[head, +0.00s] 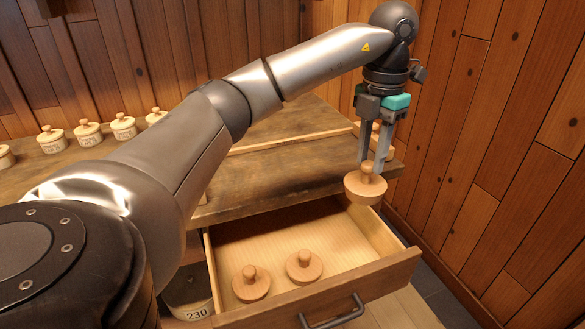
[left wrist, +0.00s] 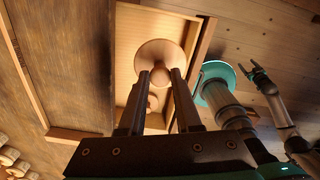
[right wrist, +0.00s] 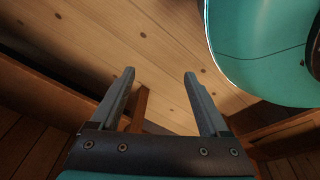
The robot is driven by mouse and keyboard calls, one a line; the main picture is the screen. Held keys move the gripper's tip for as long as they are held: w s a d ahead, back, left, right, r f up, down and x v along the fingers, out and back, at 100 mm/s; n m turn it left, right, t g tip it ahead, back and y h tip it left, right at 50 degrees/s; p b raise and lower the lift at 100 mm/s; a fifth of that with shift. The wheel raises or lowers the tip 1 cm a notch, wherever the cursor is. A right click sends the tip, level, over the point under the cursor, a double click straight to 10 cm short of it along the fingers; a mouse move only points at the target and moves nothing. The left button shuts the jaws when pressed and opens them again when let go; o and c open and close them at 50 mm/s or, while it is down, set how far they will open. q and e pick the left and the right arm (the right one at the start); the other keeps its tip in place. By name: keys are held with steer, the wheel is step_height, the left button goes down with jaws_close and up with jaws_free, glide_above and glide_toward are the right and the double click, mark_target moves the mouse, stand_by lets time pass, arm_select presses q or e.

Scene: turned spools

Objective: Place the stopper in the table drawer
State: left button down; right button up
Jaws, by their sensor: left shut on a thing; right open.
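A pale wooden stopper (head: 365,190), a round disc with a knob, hangs from my left gripper (head: 372,167), which is shut on its knob. It is above the right part of the open table drawer (head: 315,235), clear of the drawer floor. In the left wrist view the stopper (left wrist: 158,52) sits at the tips of my left gripper (left wrist: 160,76), over the drawer. Two similar stoppers lie inside the drawer, one at the left (head: 251,285) and one near the middle (head: 304,268). My right gripper (right wrist: 160,75) is open and empty above the floor, out of the head view.
The drawer front has a dark handle (head: 334,313). Several lidded jars (head: 88,134) stand along the back left of the tabletop (head: 270,175). A jar marked 230 (head: 188,297) is below, left of the drawer. A plank wall (head: 500,130) stands close at the right.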

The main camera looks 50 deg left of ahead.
arm_select(q)
steer(key=shift+w, duration=0.1)
steer(key=shift+a+f+n, duration=0.1)
steer(key=shift+f+n, duration=0.2)
steer(key=shift+f, duration=0.15)
steer(key=shift+f+b, duration=3.4)
steer(key=shift+f, duration=6)
arm_select(e)
steer(key=w+a+r, duration=0.2)
steer(key=w+r, duration=0.1)
steer(key=r, duration=0.3)
steer(key=w+a+r+t, duration=0.1)
steer(key=w+a+r, duration=0.1)
steer(key=w+r, duration=0.2)
steer(key=shift+w+r, duration=0.25)
steer(key=shift+r, duration=0.65)
arm_select(q)
steer(key=shift+f, duration=0.15)
steer(key=c, duration=0.6)
jaws_free()
arm_select(e)
steer(key=shift+a+y, duration=0.1)
steer(key=shift+y, duration=0.2)
steer(key=shift+r, duration=0.1)
